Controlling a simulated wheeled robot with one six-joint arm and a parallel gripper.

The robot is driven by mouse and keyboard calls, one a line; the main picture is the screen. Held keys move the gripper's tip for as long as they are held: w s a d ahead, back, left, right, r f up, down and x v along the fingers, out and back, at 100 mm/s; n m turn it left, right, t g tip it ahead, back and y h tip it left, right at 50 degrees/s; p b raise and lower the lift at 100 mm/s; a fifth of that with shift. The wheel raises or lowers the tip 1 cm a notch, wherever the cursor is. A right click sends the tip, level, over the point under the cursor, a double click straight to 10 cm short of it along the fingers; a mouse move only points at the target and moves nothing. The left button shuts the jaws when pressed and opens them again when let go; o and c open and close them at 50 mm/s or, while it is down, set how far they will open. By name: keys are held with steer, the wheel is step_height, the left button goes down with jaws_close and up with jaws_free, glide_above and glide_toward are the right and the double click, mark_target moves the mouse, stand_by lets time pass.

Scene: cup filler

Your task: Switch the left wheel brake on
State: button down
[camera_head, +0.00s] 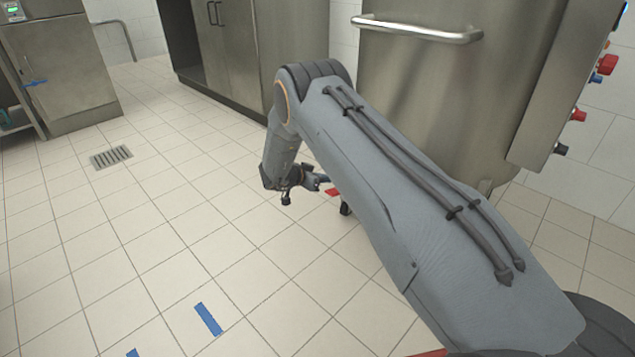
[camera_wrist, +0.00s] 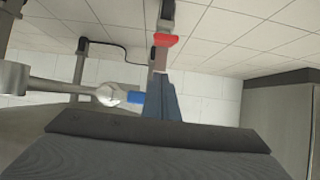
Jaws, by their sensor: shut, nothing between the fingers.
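A red brake pedal (camera_head: 332,191) shows beside a dark caster wheel (camera_head: 345,208) at the foot of the steel tank, partly hidden behind my arm. In the wrist view the red pedal (camera_wrist: 166,40) is seen just beyond my fingertips, with dark wheel parts (camera_wrist: 166,12) above it. My gripper (camera_head: 316,182) is low over the floor, close to the left of the pedal. In the wrist view my gripper (camera_wrist: 160,75) is shut and empty, pointing towards the pedal. I cannot tell whether it touches the pedal, or whether the brake is on or off.
The steel tank (camera_head: 430,90) with a handle bar (camera_head: 415,30) stands behind my arm. A pipe fitting (camera_wrist: 110,95) with a blue part (camera_wrist: 136,98) lies close left of my fingers in the wrist view. Steel cabinets (camera_head: 235,45) stand behind. Tiled floor at left is clear.

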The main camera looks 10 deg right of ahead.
mark_target(330, 192)
steer(key=b+x, duration=0.1)
steer(key=x, duration=0.3)
steer(key=shift+a+f, duration=0.1)
steer(key=shift+f, duration=0.05)
steer(key=f, duration=0.1)
steer(key=f+b, duration=0.1)
steer(key=shift+s+a+f, duration=0.2)
steer(key=shift+a+f, duration=0.1)
steer(key=shift+a, duration=0.1)
steer(key=shift+s+a+f+b, duration=0.1)
steer(key=shift+s+f+b, duration=0.05)
steer(key=shift+f+b, duration=0.3)
steer(key=shift+f, duration=0.1)
